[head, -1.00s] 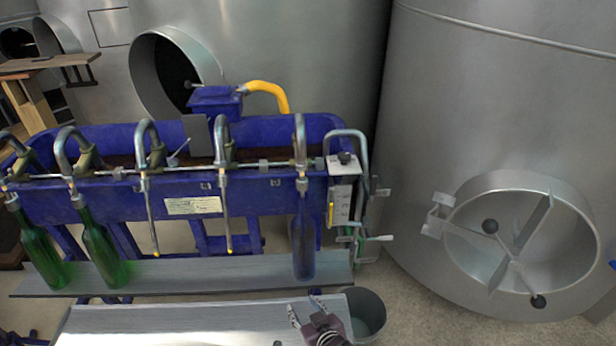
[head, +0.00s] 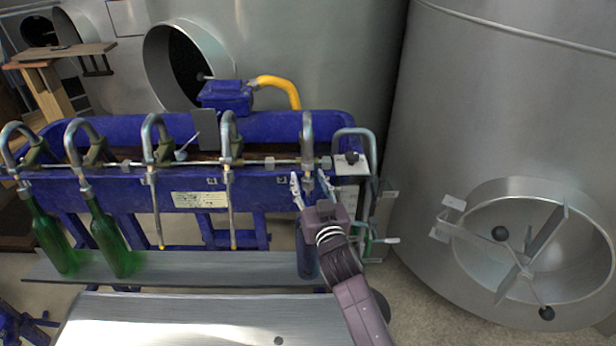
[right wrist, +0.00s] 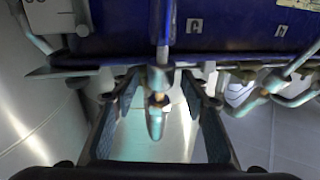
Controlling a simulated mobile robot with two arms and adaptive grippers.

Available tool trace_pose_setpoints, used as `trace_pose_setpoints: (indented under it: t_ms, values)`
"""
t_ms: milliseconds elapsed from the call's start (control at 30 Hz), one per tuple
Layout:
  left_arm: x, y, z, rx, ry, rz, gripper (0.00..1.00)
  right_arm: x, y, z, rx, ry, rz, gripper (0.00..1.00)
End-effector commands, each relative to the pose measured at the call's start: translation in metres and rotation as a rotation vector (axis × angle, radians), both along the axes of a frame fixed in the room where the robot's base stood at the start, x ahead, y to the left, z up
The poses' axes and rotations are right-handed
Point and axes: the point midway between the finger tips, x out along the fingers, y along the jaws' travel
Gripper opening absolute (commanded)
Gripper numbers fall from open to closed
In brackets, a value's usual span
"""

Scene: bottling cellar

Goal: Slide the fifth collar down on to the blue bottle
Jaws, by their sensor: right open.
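The blue bottle (head: 305,258) stands upright on the grey shelf under the fifth spout (head: 307,135), its right side partly covered by my right gripper. My right gripper (head: 311,185) is open, its fingertips at either side of the spout just above the bottle. In the right wrist view the metal collar (right wrist: 158,78) sits on the spout between the two open fingers (right wrist: 160,90), with gaps on both sides. I cannot tell how far the collar is from the bottle mouth. My left gripper is not in view.
Two green bottles (head: 52,238) stand under the spouts at left. Two bare filling tubes (head: 231,210) hang between them and the blue bottle. A control box (head: 352,165) stands close to the right of my gripper. A grey board (head: 190,318) lies in front.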

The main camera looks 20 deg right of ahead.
Motion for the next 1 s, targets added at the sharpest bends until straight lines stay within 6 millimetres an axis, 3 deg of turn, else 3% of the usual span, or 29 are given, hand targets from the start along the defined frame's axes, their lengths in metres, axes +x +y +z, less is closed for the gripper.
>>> trace_pose_setpoints:
  t_ms: [400, 633, 833, 1000]
  values:
    - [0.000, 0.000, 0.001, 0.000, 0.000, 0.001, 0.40, 0.010, 0.000, 0.000, 0.001, 0.000, 0.001, 0.41]
    - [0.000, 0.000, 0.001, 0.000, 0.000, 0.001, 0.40, 0.010, 0.000, 0.000, 0.001, 0.000, 0.001, 0.15]
    - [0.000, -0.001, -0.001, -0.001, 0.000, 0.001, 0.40, 0.010, 0.000, -0.003, 0.001, 0.001, 0.001, 0.14]
    - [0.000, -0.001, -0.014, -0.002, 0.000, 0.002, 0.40, 0.007, 0.001, -0.022, 0.003, 0.003, 0.000, 0.14]
